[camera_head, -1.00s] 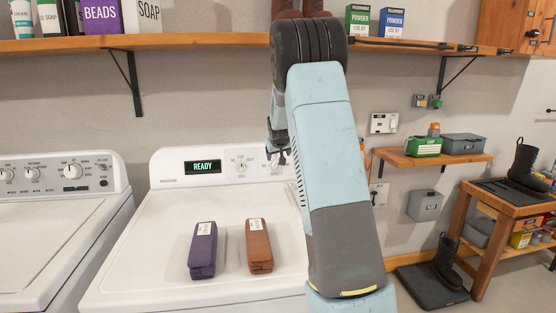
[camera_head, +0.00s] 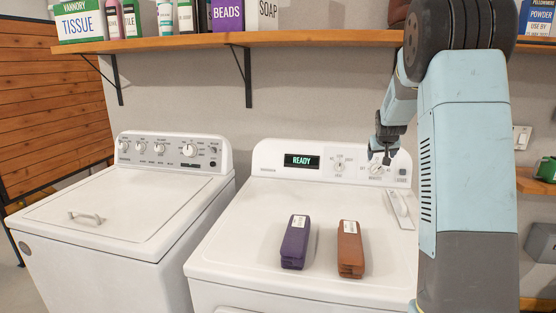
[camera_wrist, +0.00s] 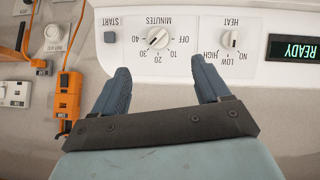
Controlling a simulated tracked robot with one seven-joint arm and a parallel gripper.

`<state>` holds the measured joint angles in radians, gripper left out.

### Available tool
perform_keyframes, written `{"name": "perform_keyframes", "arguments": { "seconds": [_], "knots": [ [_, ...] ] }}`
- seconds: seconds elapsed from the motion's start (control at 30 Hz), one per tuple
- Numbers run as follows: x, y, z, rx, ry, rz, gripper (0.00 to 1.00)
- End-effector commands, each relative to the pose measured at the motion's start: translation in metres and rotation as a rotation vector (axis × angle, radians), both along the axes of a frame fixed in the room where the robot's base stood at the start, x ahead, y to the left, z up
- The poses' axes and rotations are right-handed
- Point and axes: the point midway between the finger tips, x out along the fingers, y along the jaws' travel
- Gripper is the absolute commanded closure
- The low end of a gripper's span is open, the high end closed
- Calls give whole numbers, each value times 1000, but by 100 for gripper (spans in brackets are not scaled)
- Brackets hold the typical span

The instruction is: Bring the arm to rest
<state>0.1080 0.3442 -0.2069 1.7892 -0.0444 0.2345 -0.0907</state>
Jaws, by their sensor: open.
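My pale blue arm (camera_head: 470,150) rises on the right of the head view and bends over at a dark joint near the shelf. My gripper (camera_head: 384,157) hangs in front of the right end of the dryer's control panel. In the wrist view my gripper (camera_wrist: 161,72) has its two blue-grey fingers spread apart with nothing between them. Beyond the fingers is the panel, upside down, with a minutes dial (camera_wrist: 158,38) and a heat dial (camera_wrist: 233,39).
A purple case (camera_head: 295,242) and a brown case (camera_head: 350,250) lie on the white dryer top (camera_head: 240,235). A white washer (camera_head: 120,205) stands left. A loaded wooden shelf (camera_head: 200,41) runs above. An orange device (camera_wrist: 68,97) hangs on the wall.

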Motion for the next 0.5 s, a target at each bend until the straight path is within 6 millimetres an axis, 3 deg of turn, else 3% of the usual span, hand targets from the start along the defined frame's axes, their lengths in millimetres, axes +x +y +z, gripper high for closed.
{"name": "perform_keyframes", "arguments": {
  "seconds": [0.2, 0.5],
  "knots": [
    [-57, 39, 42, 54, 20, 18, 24],
    [-149, 94, 82, 122, 64, 54, 24]
  ]
}}
